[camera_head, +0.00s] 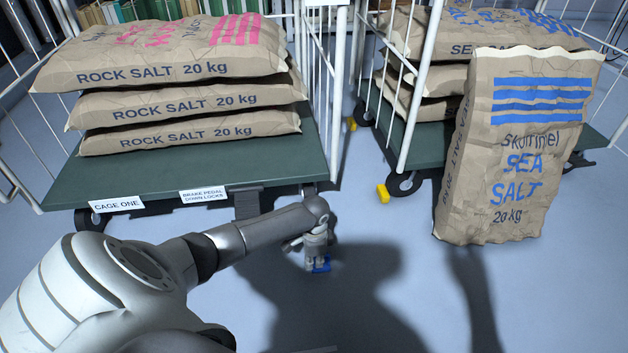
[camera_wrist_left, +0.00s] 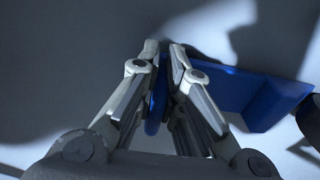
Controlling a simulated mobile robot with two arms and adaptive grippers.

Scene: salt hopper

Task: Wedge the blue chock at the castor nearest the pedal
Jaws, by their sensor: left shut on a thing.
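The blue chock (camera_head: 321,265) is low over or on the floor in front of cage one's right front corner; I cannot tell if it touches the floor. My left gripper (camera_head: 317,257) is shut on it. In the left wrist view the fingers (camera_wrist_left: 163,62) pinch a blue fin, and the chock's body (camera_wrist_left: 240,92) reaches right, close to a dark round part (camera_wrist_left: 311,122), perhaps a castor. The dark pedal (camera_head: 247,203) hangs under the deck edge, right of the "brake pedal" label (camera_head: 203,194). The castor near that corner is mostly hidden behind my arm. My right gripper is out of view.
Cage one's green deck (camera_head: 165,180) carries stacked rock salt bags (camera_head: 190,100). Its left front castor (camera_head: 90,218) shows. A yellow chock (camera_head: 383,193) lies by the second cage's castor (camera_head: 404,184). A sea salt bag (camera_head: 515,150) leans there. The front floor is clear.

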